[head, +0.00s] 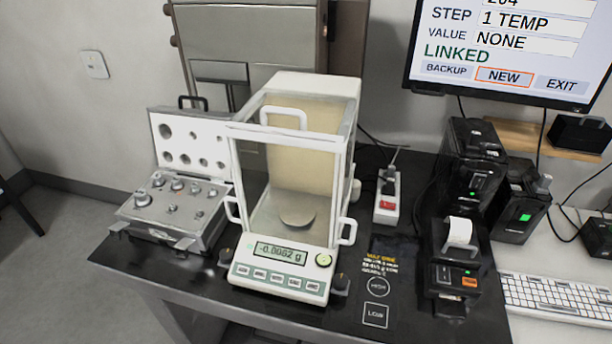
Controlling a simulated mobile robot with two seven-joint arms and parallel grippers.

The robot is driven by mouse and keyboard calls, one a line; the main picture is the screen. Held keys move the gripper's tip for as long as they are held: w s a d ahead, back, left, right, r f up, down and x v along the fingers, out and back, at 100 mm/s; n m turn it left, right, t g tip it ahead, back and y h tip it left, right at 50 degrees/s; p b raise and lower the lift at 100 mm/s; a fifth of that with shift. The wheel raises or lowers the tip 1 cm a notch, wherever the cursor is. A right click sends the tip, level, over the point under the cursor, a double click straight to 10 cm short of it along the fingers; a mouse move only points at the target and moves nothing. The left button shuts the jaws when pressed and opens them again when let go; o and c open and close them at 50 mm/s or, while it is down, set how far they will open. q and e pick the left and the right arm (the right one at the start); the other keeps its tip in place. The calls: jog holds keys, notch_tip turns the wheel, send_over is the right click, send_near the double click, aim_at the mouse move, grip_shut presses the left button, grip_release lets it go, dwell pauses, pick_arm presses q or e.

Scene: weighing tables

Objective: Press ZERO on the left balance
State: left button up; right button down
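The balance (293,180) is a white box with glass walls standing on the dark table, and its draft shield looks closed. Its round weighing pan (297,217) looks empty. The display (281,253) reads about -0.0062 g; one digit is hard to tell. Below it is a row of several small green-grey buttons (277,280), with labels too small to read surely, so I cannot tell which is ZERO. A round yellow-green spot (323,259) is right of the display. Neither of my grippers is in view.
An open weight case (178,200) stands left of the balance. Right of it are a power strip (387,195), a dark printed mat (383,285), a small printer (455,265) and black devices (473,165). A monitor (515,45) hangs above a keyboard (560,298). The space before the button panel looks clear.

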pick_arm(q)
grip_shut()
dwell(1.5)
